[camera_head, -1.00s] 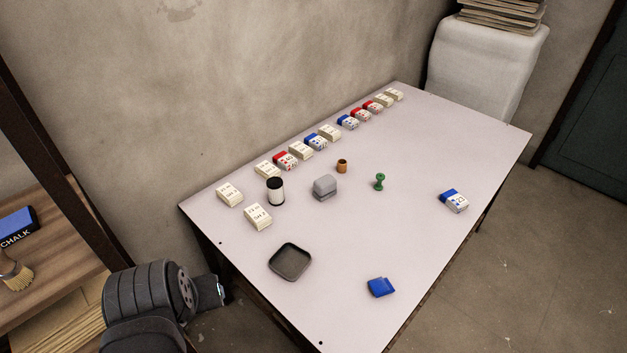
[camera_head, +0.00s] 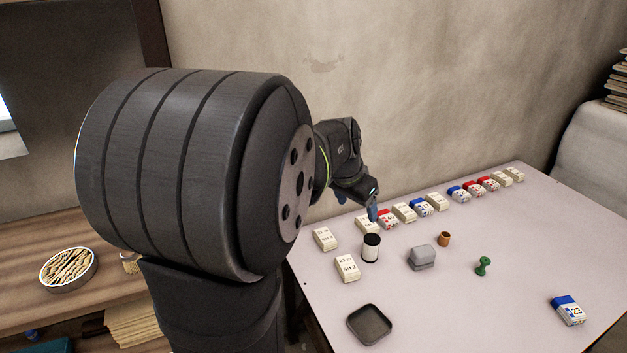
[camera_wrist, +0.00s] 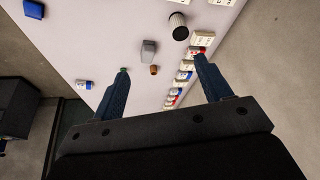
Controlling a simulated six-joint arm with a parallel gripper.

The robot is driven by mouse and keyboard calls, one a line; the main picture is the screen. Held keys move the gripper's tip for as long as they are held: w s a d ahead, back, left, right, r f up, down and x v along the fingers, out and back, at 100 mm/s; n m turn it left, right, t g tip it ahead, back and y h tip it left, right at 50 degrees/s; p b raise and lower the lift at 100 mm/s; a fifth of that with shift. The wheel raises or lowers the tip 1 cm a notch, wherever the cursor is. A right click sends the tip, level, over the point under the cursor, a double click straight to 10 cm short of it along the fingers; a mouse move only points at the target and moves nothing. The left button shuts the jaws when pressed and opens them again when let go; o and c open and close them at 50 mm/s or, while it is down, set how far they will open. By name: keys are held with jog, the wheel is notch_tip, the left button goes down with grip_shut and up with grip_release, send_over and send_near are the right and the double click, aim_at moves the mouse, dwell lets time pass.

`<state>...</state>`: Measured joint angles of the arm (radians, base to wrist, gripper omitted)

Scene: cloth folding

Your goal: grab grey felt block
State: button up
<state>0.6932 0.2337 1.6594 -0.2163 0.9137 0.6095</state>
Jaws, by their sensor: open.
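The grey felt block (camera_head: 421,257) sits on the pale table, between the black-and-white cylinder and the small brown cup. It also shows in the wrist view (camera_wrist: 148,50), beyond the fingertips and roughly midway between them. My gripper (camera_wrist: 161,63) is open and empty, its two blue fingers spread wide. In the head view my gripper (camera_head: 371,212) is above the far row of boxes, to the left of the block and apart from it. My arm hides part of the table's left side in that view.
A black-and-white cylinder (camera_head: 371,248), a brown cup (camera_head: 444,239) and a green peg-like piece (camera_head: 483,266) stand near the block. A dark tray (camera_head: 369,324) lies at the front. Several small boxes line the table's wall side. A blue-white box (camera_head: 567,310) lies at right.

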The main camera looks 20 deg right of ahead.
jog(key=w+d+f+m+g, duration=0.1)
jog(key=w+d+f, duration=0.15)
jog(key=d, duration=0.35)
jog(key=w+d+f+m, duration=0.1)
jog(key=d+f+m, duration=0.15)
jog(key=d, duration=0.35)
jog(key=m+g, duration=0.2)
jog(key=m, duration=0.1)
send_near(424, 249)
jog(key=x, duration=0.7)
jog(key=shift+w+d, duration=0.1)
jog(key=shift+w, duration=0.1)
jog(key=x, duration=0.4)
jog(key=shift+s+f, duration=0.2)
jog(key=shift+s, duration=0.1)
jog(key=shift+d+f+h, duration=0.1)
jog(key=shift+f+h, duration=0.2)
jog(key=shift+f, duration=0.1)
jog(key=shift+c, duration=0.4)
jog(key=c, duration=1)
